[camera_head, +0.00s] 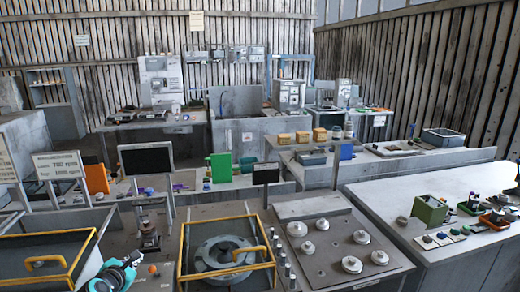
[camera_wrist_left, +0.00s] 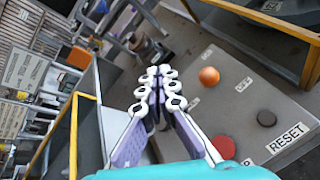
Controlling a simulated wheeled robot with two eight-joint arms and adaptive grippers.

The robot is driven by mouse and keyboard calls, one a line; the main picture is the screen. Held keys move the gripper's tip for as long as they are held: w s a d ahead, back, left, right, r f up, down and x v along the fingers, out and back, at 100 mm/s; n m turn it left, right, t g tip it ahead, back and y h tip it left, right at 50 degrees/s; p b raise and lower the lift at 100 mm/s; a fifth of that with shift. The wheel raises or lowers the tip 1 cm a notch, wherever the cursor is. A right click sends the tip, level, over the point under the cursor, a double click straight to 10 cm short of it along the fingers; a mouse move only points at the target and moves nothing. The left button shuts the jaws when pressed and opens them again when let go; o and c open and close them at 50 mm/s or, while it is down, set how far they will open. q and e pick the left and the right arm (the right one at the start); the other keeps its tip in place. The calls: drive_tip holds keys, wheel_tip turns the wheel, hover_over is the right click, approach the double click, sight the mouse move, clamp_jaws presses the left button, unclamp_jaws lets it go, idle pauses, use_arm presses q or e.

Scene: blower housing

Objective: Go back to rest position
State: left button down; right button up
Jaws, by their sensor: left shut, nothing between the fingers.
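My left gripper (camera_head: 124,268) is low at the left in the head view, over the front bench next to the yellow-framed housing. In the left wrist view my left gripper (camera_wrist_left: 155,78) has its two fingers together, with nothing between them. It hangs above a grey control panel (camera_wrist_left: 222,108) with an orange knob (camera_wrist_left: 209,76), a red button (camera_wrist_left: 223,147) and a black button (camera_wrist_left: 266,118) near a RESET label. The fingers appear apart from these controls. My right gripper does not show in either view.
A yellow-framed housing (camera_head: 237,208) with a round blower part stands right of my left gripper. Another yellow-framed box (camera_head: 46,263) is to its left. A small black screen (camera_head: 146,158) stands behind. A panel with several round knobs (camera_head: 308,247) and a long grey bench (camera_head: 385,205) lie to the right.

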use_arm(q)
drive_tip(key=s+d+m+g+h, duration=0.2)
drive_tip(key=s+d+m+g, duration=0.1)
drive_tip(key=s+d+m, duration=1.15)
drive_tip(key=s+d+f+m+g, duration=0.1)
drive_tip(key=s+d+f+m, duration=0.1)
drive_tip(key=s+m, duration=0.4)
drive_tip(key=s+d+f+m+g, duration=0.2)
drive_tip(key=s+m, duration=0.4)
drive_tip(key=m, duration=0.4)
drive_tip(key=shift+s+d+f+y, duration=0.3)
drive_tip(key=shift+s+d+f, duration=0.15)
drive_tip(key=shift+d, duration=0.7)
